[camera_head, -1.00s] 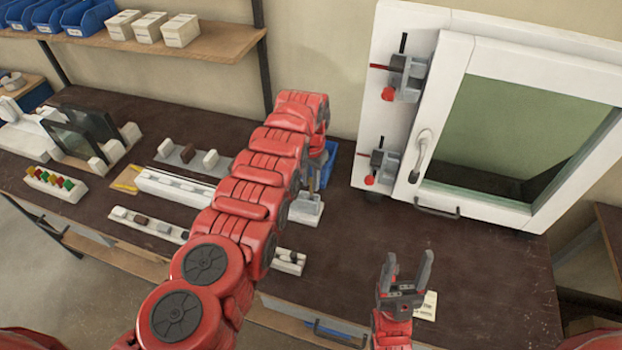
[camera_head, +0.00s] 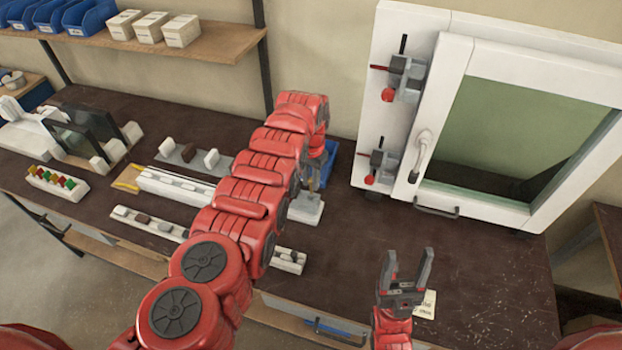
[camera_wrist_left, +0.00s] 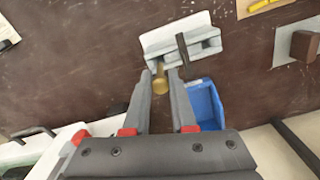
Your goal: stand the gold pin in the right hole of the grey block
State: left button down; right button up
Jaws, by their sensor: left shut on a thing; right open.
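The gold pin (camera_wrist_left: 160,82) is between the fingertips of my left gripper (camera_wrist_left: 159,76) in the left wrist view, and the gripper is shut on it. The grey block (camera_wrist_left: 195,40) sits on a pale base just beyond the fingertips. A dark upright bar (camera_wrist_left: 182,53) stands at the block, right of the pin. The pin's lower end and the block's holes cannot be made out. In the head view the pale base (camera_head: 306,209) shows below my left wrist, and my arm hides much of that gripper. My right gripper (camera_head: 408,262) is open and empty over the bench front.
A blue bin (camera_wrist_left: 206,104) stands close to the block. Pale rails and holders (camera_head: 150,222) lie left of my left arm. A white window frame (camera_head: 455,75) with clamps stands at the back right. The dark bench (camera_head: 480,275) is mostly clear at right.

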aim_at(311, 195)
pick_arm(q)
jog(key=shift+f, duration=0.25)
dwell(0.3)
jog(key=shift+f+b, duration=2.4)
jog(key=shift+b, duration=0.25)
jog(key=shift+r, duration=0.1)
jog(key=c, duration=0.7)
grip_release()
jog(key=shift+o, duration=0.2)
notch_tip(311, 195, up, 8)
jog(key=p, duration=0.7)
jog(key=shift+p, duration=0.4)
